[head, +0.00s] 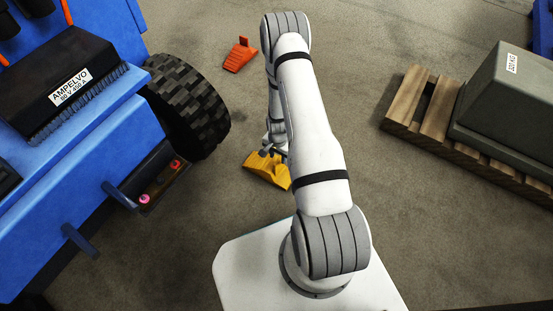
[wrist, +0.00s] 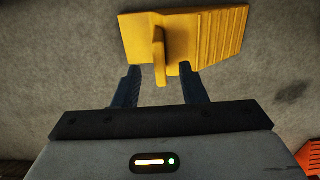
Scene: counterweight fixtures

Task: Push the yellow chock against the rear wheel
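The yellow chock (head: 268,174) lies on the floor to the right of and below the black treaded wheel (head: 197,108), with bare floor between them. This is the only wheel in view; I cannot tell from the frames that it is the rear one. My gripper (head: 268,151) is down at the chock's upper edge, partly hidden by my arm. In the wrist view the chock (wrist: 205,35) lies just ahead of my gripper (wrist: 160,70). The two dark fingers are apart, and the chock's upright yellow handle shows between them, with a gap on each side.
The wheel belongs to a blue vehicle (head: 95,150) on the left. An orange chock (head: 240,55) lies on the floor beyond the wheel. A wooden pallet (head: 405,100) with a grey block (head: 510,105) stands at the right. The floor between pallet and arm is clear.

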